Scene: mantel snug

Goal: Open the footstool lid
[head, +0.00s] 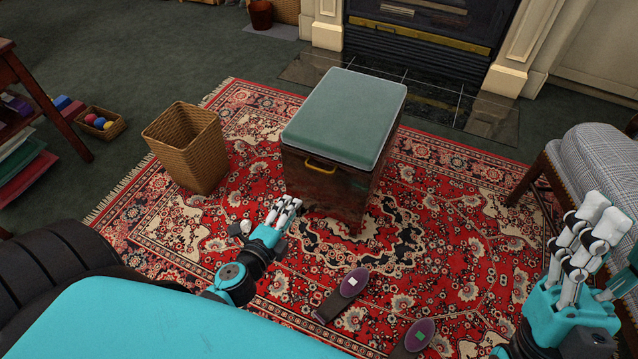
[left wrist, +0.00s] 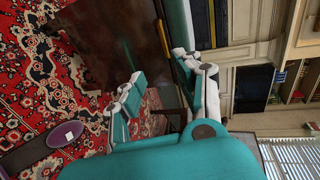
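The footstool is a dark box (head: 325,190) with a padded green lid (head: 345,115) lying flat and shut on top. A yellow handle (head: 321,165) is on its front face, just below the lid. My left gripper (head: 268,215) is open and empty, in front of the footstool's near left corner and apart from it. In the left wrist view my left fingers (left wrist: 160,80) are spread, with the footstool's dark side (left wrist: 110,40) and green lid edge (left wrist: 180,25) beyond them. My right gripper (head: 598,250) looks open and empty at the right edge, far from the footstool.
A wicker basket (head: 188,147) stands left of the footstool on the red patterned rug (head: 430,245). Two dark purple-topped objects (head: 353,283) (head: 420,335) lie on the rug in front.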

